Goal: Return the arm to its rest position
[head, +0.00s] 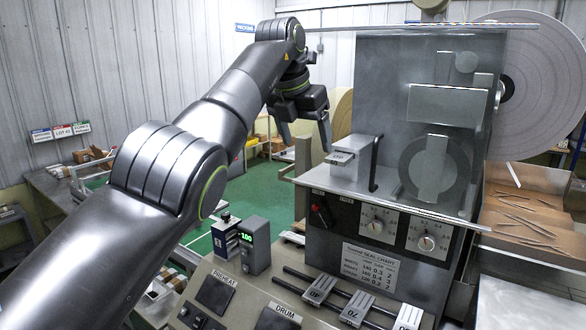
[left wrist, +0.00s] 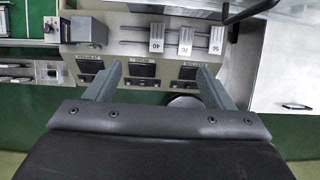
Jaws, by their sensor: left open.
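My left arm comes in from the left in the head view and reaches up across the picture. My left gripper (head: 305,137) hangs beside the upper left of the machine, pointing down. Its two fingers are apart with nothing between them. In the left wrist view the open fingers of my left gripper (left wrist: 154,84) stand above the control panel (left wrist: 150,62), with labelled panels visible below and between them. My right gripper is in neither view.
The grey stick wrapper machine (head: 385,110) stands close right of the gripper, with a black handle (head: 375,163) and knobs (head: 426,243). A small display box (head: 254,245) stands on the panel. Sliders (head: 357,308) sit in front. A large roll (head: 535,85) is at right.

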